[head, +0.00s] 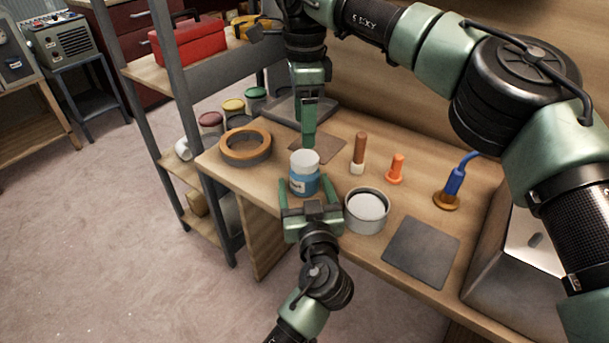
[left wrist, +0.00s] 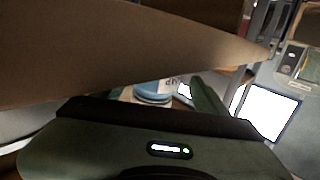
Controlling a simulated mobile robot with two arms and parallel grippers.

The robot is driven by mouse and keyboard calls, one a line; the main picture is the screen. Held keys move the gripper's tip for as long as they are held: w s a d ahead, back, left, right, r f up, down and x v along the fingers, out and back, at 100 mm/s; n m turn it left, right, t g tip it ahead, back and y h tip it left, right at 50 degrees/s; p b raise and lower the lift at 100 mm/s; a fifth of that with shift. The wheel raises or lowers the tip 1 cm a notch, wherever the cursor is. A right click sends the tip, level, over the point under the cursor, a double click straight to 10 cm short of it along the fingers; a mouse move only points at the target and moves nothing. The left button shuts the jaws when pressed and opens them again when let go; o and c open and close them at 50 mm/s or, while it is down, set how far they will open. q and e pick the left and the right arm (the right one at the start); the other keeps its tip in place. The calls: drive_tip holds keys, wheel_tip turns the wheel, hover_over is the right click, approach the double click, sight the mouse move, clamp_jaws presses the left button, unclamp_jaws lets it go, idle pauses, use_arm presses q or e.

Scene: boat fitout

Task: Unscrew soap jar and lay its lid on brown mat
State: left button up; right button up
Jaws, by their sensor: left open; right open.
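The soap jar (head: 304,185) is blue with a pale label and a white lid (head: 304,161). It stands upright on the workbench near the front edge; its blue side also shows in the left wrist view (left wrist: 153,96). The lid is on the jar. My left gripper (head: 305,179) is open, with its fingers on either side of the jar body; I cannot tell if they touch it. My right gripper (head: 309,145) points down just above and behind the lid, open and empty. The brown mat (head: 328,148) lies flat behind the jar, partly hidden by my right gripper.
A brown-topped ring (head: 245,146) is left of the jar. A round metal tin (head: 367,212) stands close on the right, with a grey mat (head: 422,252) beyond. A brown-handled piece (head: 359,152), an orange piece (head: 396,169) and a blue tool (head: 455,182) stand behind.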

sight(302, 176)
use_arm(q)
drive_tip(key=shift+w+a+f, duration=0.1)
drive_tip(key=shift+w+a, duration=0.05)
drive_tip(key=shift+w, duration=0.75)
drive_tip(key=shift+w+a+f, duration=0.1)
drive_tip(key=shift+w+a, duration=0.05)
drive_tip(key=shift+w, duration=0.75)
clamp_jaws()
